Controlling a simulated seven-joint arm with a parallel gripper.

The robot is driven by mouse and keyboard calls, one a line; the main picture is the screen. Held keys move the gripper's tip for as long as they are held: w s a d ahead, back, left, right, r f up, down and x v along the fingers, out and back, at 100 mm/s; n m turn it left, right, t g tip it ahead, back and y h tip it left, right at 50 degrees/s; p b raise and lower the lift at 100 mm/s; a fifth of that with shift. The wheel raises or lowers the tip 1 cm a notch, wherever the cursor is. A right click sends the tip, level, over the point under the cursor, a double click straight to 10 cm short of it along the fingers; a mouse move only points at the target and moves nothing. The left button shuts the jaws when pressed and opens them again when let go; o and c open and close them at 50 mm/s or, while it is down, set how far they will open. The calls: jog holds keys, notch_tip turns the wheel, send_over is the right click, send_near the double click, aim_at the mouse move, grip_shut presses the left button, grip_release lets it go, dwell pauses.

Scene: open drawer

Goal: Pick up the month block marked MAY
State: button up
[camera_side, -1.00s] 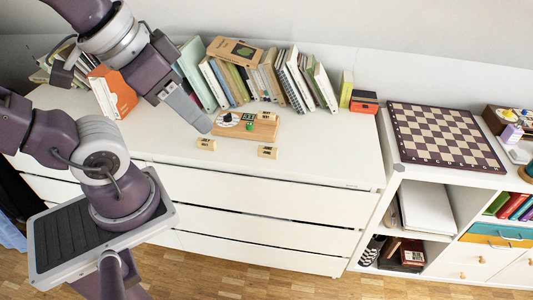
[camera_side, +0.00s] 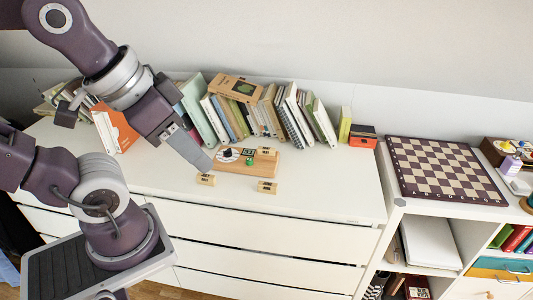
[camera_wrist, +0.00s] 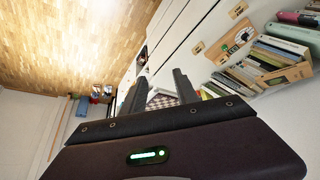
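Several small wooden blocks with dark print are on the white dresser top. In the side view one block (camera_side: 206,179) lies in front of the wooden calendar base (camera_side: 231,168), another (camera_side: 267,187) lies to its right, and a third (camera_side: 266,151) sits on the base's right end. The print is too small to tell which reads MAY. In the wrist view two blocks (camera_wrist: 198,47) (camera_wrist: 238,9) lie beside the base (camera_wrist: 218,55). My gripper (camera_side: 204,164) hangs at the base's left end, above the near-left block. In the wrist view my gripper (camera_wrist: 159,84) has its fingers apart, with nothing held.
A row of leaning books (camera_side: 215,118) stands behind the base. A chessboard (camera_side: 445,170) lies on the lower shelf unit. The dresser top's right front is clear.

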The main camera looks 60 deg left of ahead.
jog(key=shift+o, duration=0.9)
